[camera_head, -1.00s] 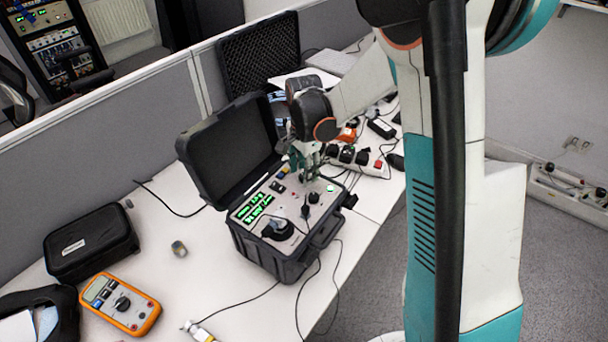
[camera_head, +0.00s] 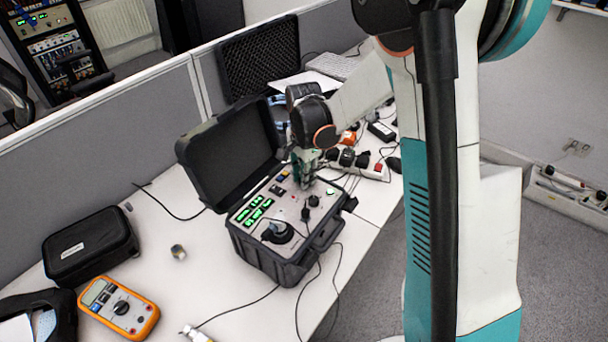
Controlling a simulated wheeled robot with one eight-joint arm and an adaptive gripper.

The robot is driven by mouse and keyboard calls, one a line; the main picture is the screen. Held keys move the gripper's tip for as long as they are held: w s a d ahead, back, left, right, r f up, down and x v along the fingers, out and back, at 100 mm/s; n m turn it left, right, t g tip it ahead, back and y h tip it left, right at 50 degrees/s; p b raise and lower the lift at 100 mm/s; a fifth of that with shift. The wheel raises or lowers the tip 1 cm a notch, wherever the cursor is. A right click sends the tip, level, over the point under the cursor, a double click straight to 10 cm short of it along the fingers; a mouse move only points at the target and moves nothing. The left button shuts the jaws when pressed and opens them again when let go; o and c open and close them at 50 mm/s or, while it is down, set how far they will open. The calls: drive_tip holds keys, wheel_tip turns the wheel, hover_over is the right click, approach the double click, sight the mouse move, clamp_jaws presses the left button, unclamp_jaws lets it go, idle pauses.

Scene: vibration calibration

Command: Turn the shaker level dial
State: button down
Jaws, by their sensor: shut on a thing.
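The shaker unit (camera_head: 262,250) is an open black case with a light control panel on the table.
The raised lid (camera_head: 232,155) stands left of my gripper. A power strip (camera_head: 375,170) and cables lie behind the case. An orange multimeter (camera_head: 119,306) and a black pouch (camera_head: 90,246) lie at the left. Bare table (camera_head: 165,270) lies between.

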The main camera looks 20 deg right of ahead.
drive_tip(key=n, duration=1.3)
drive_tip(key=shift+b, duration=0.4)
drive_tip(key=n, duration=0.6)
drive_tip(key=shift+n, duration=0.3)
drive_tip(key=n, duration=0.6)
drive_tip(key=shift+n, duration=0.4)
drive_tip(key=c, duration=1.3)
unclamp_jaws()
drive_tip(key=shift+c, duration=0.2)
